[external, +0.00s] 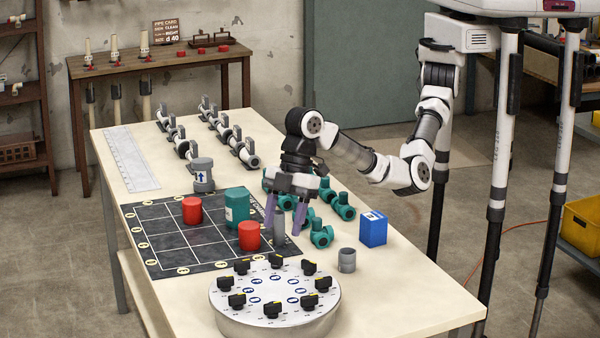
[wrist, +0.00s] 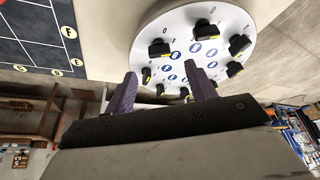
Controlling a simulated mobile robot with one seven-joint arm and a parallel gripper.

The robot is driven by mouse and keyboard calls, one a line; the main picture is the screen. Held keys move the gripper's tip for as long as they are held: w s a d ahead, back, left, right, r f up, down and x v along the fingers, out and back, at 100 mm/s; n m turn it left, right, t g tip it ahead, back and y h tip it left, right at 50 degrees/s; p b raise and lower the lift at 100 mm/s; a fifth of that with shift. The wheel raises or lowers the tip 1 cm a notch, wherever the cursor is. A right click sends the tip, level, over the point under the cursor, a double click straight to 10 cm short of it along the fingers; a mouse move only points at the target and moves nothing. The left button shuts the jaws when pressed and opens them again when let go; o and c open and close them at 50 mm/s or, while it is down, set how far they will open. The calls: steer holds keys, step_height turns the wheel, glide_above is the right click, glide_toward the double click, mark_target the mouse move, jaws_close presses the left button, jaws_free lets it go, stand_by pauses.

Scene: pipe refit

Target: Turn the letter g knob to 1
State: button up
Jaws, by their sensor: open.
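A round pale dial plate (external: 275,325) with several black knobs stands at the front of the table. Blue round letter marks and small numbers are printed by the knobs. The letters are too small to read surely, so I cannot tell which knob is g. The plate (wrist: 222,22) also shows in the wrist view, beyond my fingertips, with a black knob (wrist: 159,48) at its left. My gripper (external: 284,222) has two purple fingers pointing down, apart and empty, above the table behind the plate. The fingers (wrist: 162,84) cover part of the plate's near side in the wrist view.
A dark grid mat (external: 165,240) holds red cylinders (external: 249,237) and a teal cylinder (external: 238,205). A grey cylinder (external: 279,226) stands by my fingers. Teal fittings (external: 321,234), a blue box (external: 373,229) and a grey cup (external: 347,261) stand right. The table's front right is clear.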

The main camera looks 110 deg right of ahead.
mark_target(276, 254)
steer(key=p+x, duration=0.1)
steer(key=x, duration=0.5)
steer(key=shift+w+a+f, duration=0.1)
steer(key=shift+w+f, duration=0.05)
steer(key=shift+f, duration=0.15)
steer(key=c, duration=1)
steer(key=shift+o, duration=0.2)
steer(key=shift+m, duration=0.4)
steer(key=o, duration=1)
steer(key=shift+c, duration=0.2)
